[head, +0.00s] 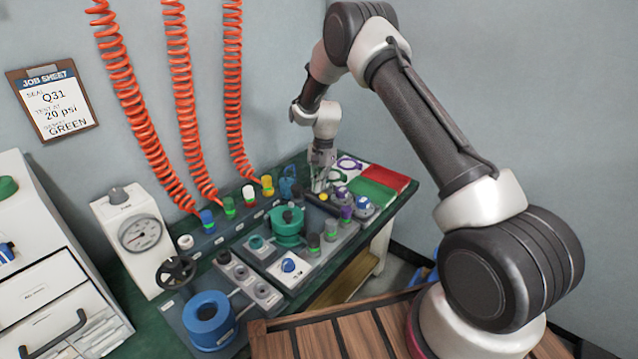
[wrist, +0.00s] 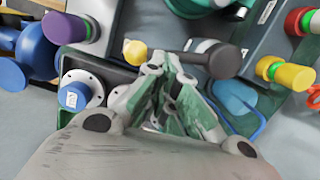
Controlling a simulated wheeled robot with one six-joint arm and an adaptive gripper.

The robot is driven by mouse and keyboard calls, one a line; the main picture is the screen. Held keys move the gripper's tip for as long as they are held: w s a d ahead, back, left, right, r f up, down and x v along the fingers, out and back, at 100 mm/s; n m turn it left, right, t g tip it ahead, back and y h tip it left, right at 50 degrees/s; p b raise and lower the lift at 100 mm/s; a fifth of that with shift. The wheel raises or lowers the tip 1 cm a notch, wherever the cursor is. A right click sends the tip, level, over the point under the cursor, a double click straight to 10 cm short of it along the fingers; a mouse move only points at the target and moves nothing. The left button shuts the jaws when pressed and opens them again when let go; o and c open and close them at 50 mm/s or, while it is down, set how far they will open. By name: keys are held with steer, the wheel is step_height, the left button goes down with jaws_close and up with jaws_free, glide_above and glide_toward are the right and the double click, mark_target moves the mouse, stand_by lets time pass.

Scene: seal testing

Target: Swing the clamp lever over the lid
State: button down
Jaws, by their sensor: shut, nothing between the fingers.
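The green chamber (head: 287,228) with a dark knob on top stands mid-bench in the head view. Its green edge (wrist: 192,6) shows at the top of the wrist view. My gripper (head: 319,186) is shut and empty, pointing down behind and right of the chamber. In the wrist view my gripper (wrist: 168,62) has its fingertips close to a yellow knob (wrist: 135,52) on the left and a dark grey knobbed bar (wrist: 218,58) on the right. I cannot tell whether these belong to the clamp lever. The yellow knob also shows in the head view (head: 323,197).
Coloured hose plugs (head: 249,194) line the back. A blue ring (head: 209,318) and gauge box (head: 137,235) are at left. The red-white-green mat (head: 372,194) has clear space.

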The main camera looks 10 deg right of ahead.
steer(key=shift+s+a+m, duration=0.25)
steer(key=shift+s+m, duration=0.25)
steer(key=shift+m, duration=0.25)
steer(key=shift+s+a+m, duration=0.25)
steer(key=shift+s+m, duration=0.25)
steer(key=shift+m, duration=0.25)
steer(key=s+a+m+t, duration=0.1)
steer(key=s+a+m, duration=0.2)
steer(key=m, duration=0.6)
steer(key=shift+a+t, duration=0.4)
steer(key=shift+a, duration=0.7)
steer(key=shift+a+m, duration=0.1)
steer(key=shift+m, duration=0.2)
steer(key=shift+a, duration=0.5)
stand_by(0.6)
stand_by(0.4)
steer(key=s+d+r, duration=0.1)
steer(key=d+r, duration=0.4)
steer(key=r, duration=0.6)
steer(key=shift+s+r, duration=0.3)
steer(key=shift+r, duration=0.1)
